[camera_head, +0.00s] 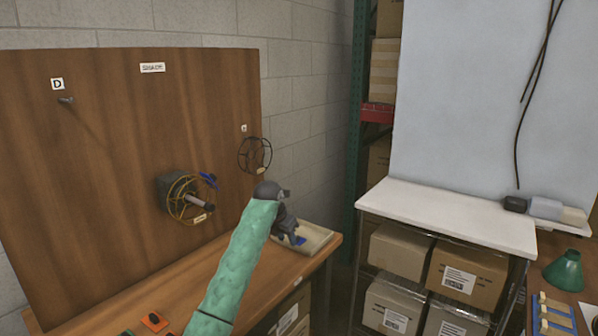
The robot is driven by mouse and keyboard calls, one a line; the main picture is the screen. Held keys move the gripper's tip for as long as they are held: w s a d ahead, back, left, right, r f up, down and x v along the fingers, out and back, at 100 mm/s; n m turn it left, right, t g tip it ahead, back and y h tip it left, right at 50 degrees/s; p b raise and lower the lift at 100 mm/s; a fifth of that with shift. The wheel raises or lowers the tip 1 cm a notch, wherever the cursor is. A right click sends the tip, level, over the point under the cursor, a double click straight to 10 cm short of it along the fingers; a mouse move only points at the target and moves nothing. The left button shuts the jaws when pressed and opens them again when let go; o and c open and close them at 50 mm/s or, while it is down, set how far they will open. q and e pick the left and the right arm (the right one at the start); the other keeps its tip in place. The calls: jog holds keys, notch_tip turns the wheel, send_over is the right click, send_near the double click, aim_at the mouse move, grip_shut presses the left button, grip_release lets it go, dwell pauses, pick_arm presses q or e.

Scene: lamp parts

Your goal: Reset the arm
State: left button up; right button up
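My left arm, in a green sleeve, reaches up from the bottom of the head view. Its dark grey gripper (291,236) is over the shallow tray (318,236) at the right end of the wooden bench. A small blue piece (299,240) shows right by the fingertips. I cannot tell whether the fingers touch it, or whether they are open or shut. My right gripper is not in view.
A wooden board (120,130) behind the bench carries wire frames (254,155) and a peg (66,100). A white-topped shelf (450,213) with boxes stands to the right. A green lampshade (566,272) sits on a table at far right. Orange items (154,321) lie at the bench front.

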pick_arm(q)
jog(key=s+a+r+m+t, duration=0.1)
jog(key=s+r+m+t, duration=0.1)
jog(key=r+m, duration=0.75)
jog(key=s+r+m+t, duration=0.2)
jog(key=r+m, duration=0.2)
jog(key=m, duration=1.1)
jog(key=s+a+m+t, duration=0.2)
jog(key=s+m, duration=0.3)
jog(key=s+a+f+g, duration=0.2)
jog(key=s+a+f, duration=0.1)
jog(key=s+f, duration=1.2)
jog(key=s+a+f+m+g+y, duration=0.1)
jog(key=s+a+f+g, duration=0.1)
jog(key=s+f, duration=1.2)
jog(key=s+a+f+g, duration=0.3)
jog(key=s+f, duration=1.2)
jog(key=s, duration=1.2)
jog(key=shift+s+a+f+g+y, duration=0.3)
jog(key=shift+f+g, duration=0.05)
jog(key=shift+g, duration=0.35)
